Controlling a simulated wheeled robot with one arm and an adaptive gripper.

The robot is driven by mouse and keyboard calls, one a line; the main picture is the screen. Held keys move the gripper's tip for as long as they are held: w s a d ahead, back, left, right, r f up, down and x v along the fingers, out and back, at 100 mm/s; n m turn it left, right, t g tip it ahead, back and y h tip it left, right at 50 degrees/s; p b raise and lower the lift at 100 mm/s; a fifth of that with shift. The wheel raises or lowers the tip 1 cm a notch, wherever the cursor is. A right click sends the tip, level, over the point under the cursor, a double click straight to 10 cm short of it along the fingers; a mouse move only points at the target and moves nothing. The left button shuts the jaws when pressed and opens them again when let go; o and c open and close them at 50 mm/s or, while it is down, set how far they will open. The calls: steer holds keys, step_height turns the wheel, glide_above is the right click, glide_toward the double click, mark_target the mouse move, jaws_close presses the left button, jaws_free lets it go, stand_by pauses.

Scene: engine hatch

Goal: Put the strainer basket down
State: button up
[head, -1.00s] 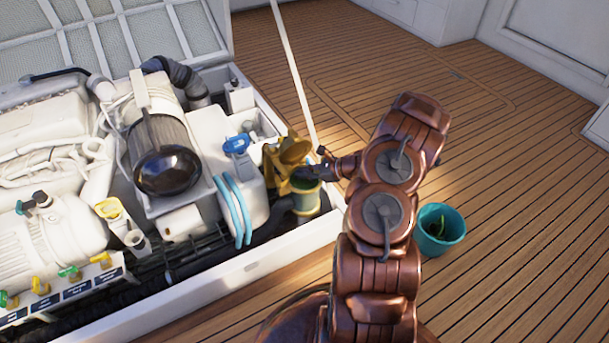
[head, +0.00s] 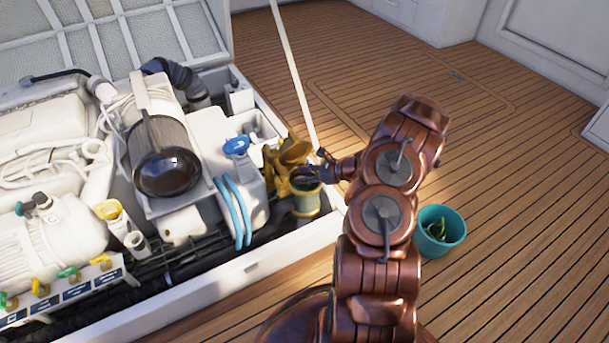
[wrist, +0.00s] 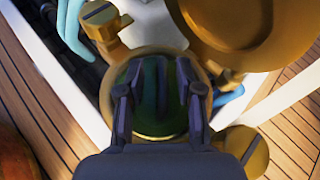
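The brass sea strainer (head: 305,202) has a greenish clear body and stands at the near right corner of the engine hatch. Its brass lid (head: 291,152) is swung up behind it. My gripper (wrist: 160,88) is over and partly inside the strainer's round mouth, pointing down. Its two fingers show apart, with a dark green gap between them. I cannot make out the strainer basket clearly; the inside of the strainer is dark and partly hidden by the fingers.
A teal bucket (head: 441,231) with green weed stands on the wooden deck at right. Brass wing bolts (wrist: 103,22) stick out beside the strainer mouth. Blue hoses (head: 232,212) and a white tank lie left of the strainer. The deck beyond is clear.

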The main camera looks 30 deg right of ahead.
steer(key=p+v, duration=0.4)
steer(key=v, duration=0.8)
steer(key=w+a+r+n+g+y, duration=0.3)
steer(key=a+r+n, duration=0.4)
steer(key=a+r, duration=0.65)
steer(key=s+a+r+n+g, duration=0.3)
steer(key=s+a+n, duration=0.1)
steer(key=a, duration=0.4)
steer(key=s+a+r+n+g, duration=0.3)
steer(key=a+n, duration=0.1)
steer(key=a, duration=0.3)
steer(key=s+a+r+n+g+h, duration=0.2)
steer(key=s+a+n, duration=0.1)
steer(key=s, duration=0.4)
steer(key=s+a+r+n+g+h, duration=0.2)
steer(key=s+a+r+n, duration=0.15)
steer(key=s, duration=0.25)
steer(key=s+d+r+n+h, duration=0.1)
steer(key=s+d+n+h, duration=0.1)
steer(key=s, duration=0.5)
steer(key=s+d+n+h, duration=0.2)
steer(key=s+n+h, duration=0.1)
steer(key=s, duration=0.4)
steer(key=shift+r+n+g+h, duration=0.35)
steer(key=shift+r+g+h, duration=0.05)
steer(key=shift+h, duration=0.4)
steer(key=shift+d+r, duration=0.1)
